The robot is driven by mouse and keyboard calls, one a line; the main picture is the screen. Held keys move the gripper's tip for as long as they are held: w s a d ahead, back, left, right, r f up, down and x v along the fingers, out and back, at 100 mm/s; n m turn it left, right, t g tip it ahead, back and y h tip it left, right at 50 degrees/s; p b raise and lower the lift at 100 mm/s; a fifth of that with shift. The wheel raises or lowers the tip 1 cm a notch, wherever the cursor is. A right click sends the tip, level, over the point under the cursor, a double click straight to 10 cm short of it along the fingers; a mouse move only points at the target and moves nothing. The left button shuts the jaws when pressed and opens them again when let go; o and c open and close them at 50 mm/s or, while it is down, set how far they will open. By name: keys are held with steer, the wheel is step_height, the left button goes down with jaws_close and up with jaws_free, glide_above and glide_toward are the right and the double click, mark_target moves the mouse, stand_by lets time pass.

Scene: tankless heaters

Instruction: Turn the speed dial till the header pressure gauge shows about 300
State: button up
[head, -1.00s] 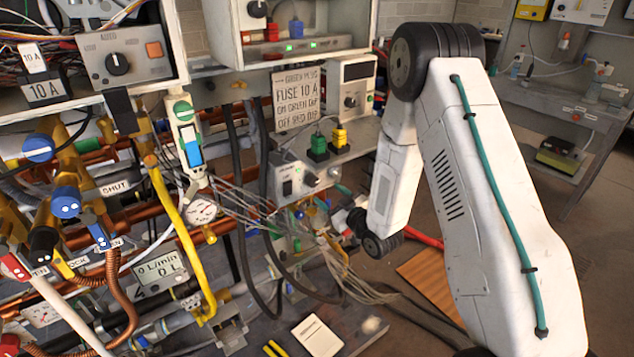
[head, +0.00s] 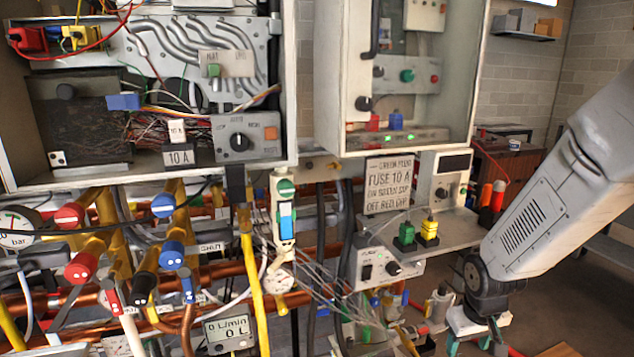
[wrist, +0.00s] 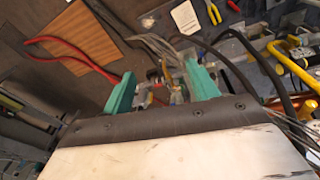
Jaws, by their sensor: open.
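A "bar" gauge (head: 18,228) sits at the left edge of the head view, and a smaller round gauge (head: 279,281) hangs partly hidden behind wires near the middle. I cannot tell which is the header gauge, nor read either needle. A white control box (head: 380,268) has a black knob (head: 393,268) and a switch. A display unit above it has another dark knob (head: 441,193). No speed label is legible. My gripper (head: 474,343) is low at the right, below and right of the control box. In the wrist view its green fingers (wrist: 162,85) are apart and point at cluttered fittings.
Green and yellow plugs (head: 417,232) stand on the shelf above the control box. Loose wires (head: 320,285) hang left of it. Copper pipes and several valves fill the left.

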steer(key=s+a+r, duration=0.2)
steer(key=s+r, duration=0.9)
steer(key=s+a+r+m, duration=0.1)
steer(key=s+a+r, duration=0.2)
steer(key=s+r, duration=0.7)
steer(key=shift+s+r+y, duration=0.4)
steer(key=shift+r, duration=0.25)
stand_by(1.2)
